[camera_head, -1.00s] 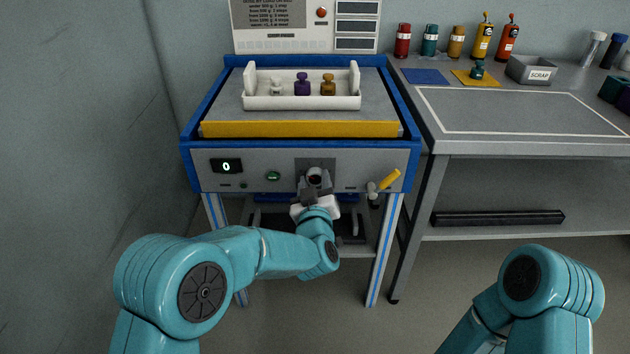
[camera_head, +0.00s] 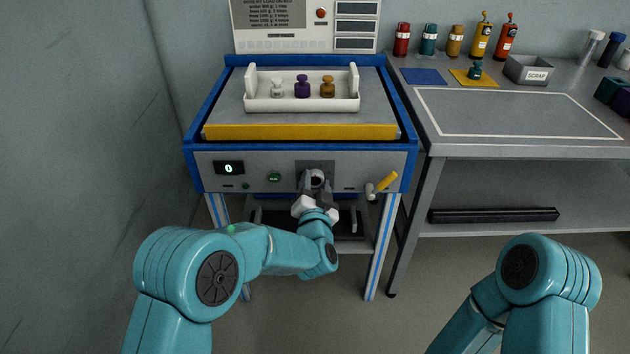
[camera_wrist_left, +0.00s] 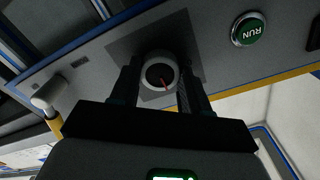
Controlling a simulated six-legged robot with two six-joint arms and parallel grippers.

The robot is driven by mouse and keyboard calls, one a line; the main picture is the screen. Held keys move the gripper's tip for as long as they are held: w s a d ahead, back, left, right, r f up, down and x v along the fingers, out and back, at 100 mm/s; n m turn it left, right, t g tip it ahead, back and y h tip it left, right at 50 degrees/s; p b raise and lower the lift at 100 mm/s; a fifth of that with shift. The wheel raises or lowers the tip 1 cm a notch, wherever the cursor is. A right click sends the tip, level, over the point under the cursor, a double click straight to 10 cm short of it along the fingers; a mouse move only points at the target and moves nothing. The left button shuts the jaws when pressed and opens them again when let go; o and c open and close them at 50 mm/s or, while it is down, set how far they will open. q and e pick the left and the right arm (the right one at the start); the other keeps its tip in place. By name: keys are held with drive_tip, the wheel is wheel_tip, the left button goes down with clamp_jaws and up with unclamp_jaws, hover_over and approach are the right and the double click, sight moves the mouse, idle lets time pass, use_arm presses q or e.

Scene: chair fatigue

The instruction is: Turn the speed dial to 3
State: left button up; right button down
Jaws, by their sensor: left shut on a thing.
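The speed dial (camera_wrist_left: 158,75) is a round knob with a pale rim, a dark face and a red pointer line, on a dark square plate in the machine's front panel. In the left wrist view it sits between the two dark fingers of my left gripper (camera_wrist_left: 160,92), which is shut on it. In the head view my left gripper (camera_head: 316,183) covers most of the dial (camera_head: 317,178). I cannot read any numbers around the dial. My right arm shows at the lower right, but its gripper is out of view.
The grey front panel (camera_head: 210,182) carries a display reading 0 (camera_head: 229,168), a green RUN button (camera_head: 274,178) and a yellow-handled lever (camera_head: 386,182). A white tray (camera_head: 300,104) with several small weights stands above. A grey workbench (camera_head: 520,146) is at the right.

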use_arm(q)
drive_tip(key=m+p, duration=0.2)
drive_tip(key=m, duration=0.5)
drive_tip(key=shift+r+p, duration=0.1)
drive_tip(key=shift+p, duration=0.2)
drive_tip(key=m+p, duration=0.1)
drive_tip(key=m, duration=0.3)
drive_tip(key=shift+m, duration=0.4)
drive_tip(key=shift+m+p, duration=0.6)
drive_tip(key=shift+m, duration=0.9)
drive_tip(key=o, duration=1.1)
drive_tip(key=shift+c, duration=0.2)
drive_tip(key=shift+s, duration=0.1)
drive_tip(key=s+p, duration=0.1)
drive_tip(key=s, duration=1.5)
